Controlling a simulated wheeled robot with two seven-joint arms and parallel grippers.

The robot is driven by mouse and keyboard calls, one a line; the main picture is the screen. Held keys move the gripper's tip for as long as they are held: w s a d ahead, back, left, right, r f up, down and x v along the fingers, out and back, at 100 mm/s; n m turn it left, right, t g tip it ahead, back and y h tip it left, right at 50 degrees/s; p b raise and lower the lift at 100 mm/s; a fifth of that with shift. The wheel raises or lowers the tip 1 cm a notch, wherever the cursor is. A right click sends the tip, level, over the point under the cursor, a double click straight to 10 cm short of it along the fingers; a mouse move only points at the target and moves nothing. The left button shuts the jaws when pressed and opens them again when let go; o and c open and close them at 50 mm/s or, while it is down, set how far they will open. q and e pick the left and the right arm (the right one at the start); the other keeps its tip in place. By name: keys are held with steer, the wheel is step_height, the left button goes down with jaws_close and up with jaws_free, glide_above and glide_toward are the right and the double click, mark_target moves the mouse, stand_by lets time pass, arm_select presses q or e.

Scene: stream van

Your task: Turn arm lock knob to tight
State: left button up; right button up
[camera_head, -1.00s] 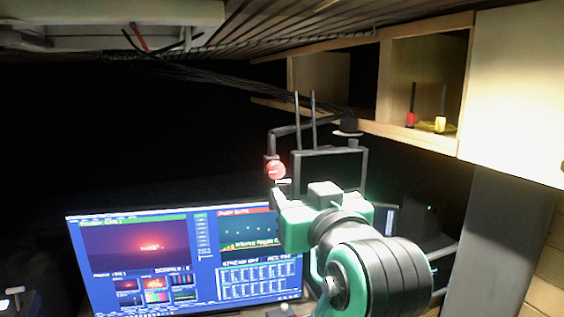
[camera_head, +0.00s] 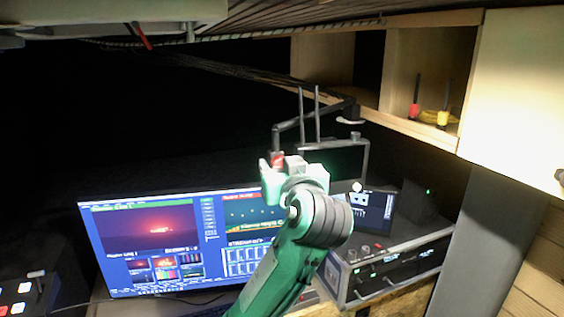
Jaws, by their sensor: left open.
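The red arm lock knob (camera_head: 277,158) sits at the lower end of the black bent arm (camera_head: 290,128), at the middle of the head view. Only a small red part of it shows. My left gripper (camera_head: 276,166) is open, with pale fingers on either side of the visible red part. I cannot tell whether the fingers touch the knob. The gripper and its green wrist hide the lower part of the knob and its mount. My right gripper is not in view.
A lit monitor (camera_head: 145,243) stands behind my arm at the left. A dark screen (camera_head: 345,160), a small display (camera_head: 368,205) and a rack unit (camera_head: 398,268) stand at the right. A wooden shelf (camera_head: 400,122) hangs above, holding red and yellow items.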

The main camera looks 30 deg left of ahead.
arm_select(q)
steer(key=c, duration=1)
steer(key=shift+m, duration=0.3)
steer(key=m, duration=1.7)
steer(key=shift+w+d+f, duration=0.1)
steer(key=shift+d+f, duration=0.05)
steer(key=shift+m, duration=0.3)
